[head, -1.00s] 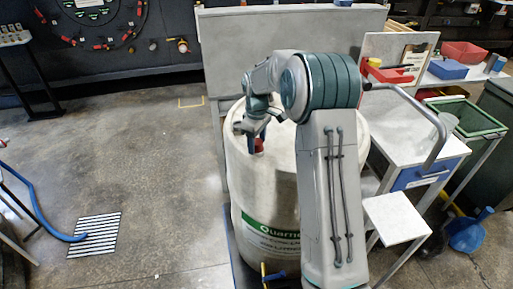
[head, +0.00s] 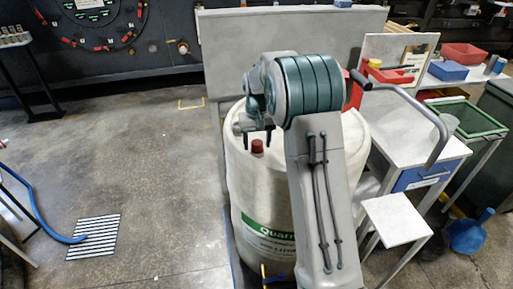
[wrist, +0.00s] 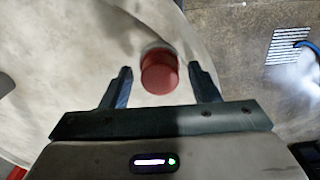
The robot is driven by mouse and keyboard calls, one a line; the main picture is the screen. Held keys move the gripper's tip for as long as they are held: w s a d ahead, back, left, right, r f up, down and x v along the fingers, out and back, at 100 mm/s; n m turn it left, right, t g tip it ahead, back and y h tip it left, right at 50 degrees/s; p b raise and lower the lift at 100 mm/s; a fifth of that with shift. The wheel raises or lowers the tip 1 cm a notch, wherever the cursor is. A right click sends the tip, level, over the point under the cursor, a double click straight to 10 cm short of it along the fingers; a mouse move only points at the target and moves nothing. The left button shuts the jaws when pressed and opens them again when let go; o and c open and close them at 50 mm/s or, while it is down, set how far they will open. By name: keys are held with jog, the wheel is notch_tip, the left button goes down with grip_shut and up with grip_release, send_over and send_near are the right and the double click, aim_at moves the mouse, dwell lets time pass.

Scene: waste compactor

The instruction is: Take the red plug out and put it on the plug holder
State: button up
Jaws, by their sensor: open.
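The red plug (head: 257,146) stands upright near the left edge of the white drum's top (head: 236,160). In the wrist view the plug (wrist: 159,76) shows as a round red cap with a pale base or ring at its far side. My gripper (head: 256,137) is open over the plug, with one dark finger to each side. In the wrist view my gripper (wrist: 160,72) has a gap between each finger and the plug, and nothing is held. I cannot tell for sure which thing is the plug holder.
A grey panel (head: 290,50) stands behind the drum. A cart with a curved handle and white top (head: 425,160), and a low white platform (head: 397,218), stand to the right. A stand (head: 30,75) is at the far left. The floor between is mostly clear.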

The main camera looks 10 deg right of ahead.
jog(key=m, duration=0.5)
jog(key=shift+m, duration=0.3)
jog(key=c, duration=1)
jog(key=n, duration=0.5)
jog(key=shift+c, duration=0.2)
jog(key=n, duration=0.5)
jog(key=n, duration=0.5)
jog(key=shift+n+p, duration=0.3)
jog(key=shift+p, duration=0.05)
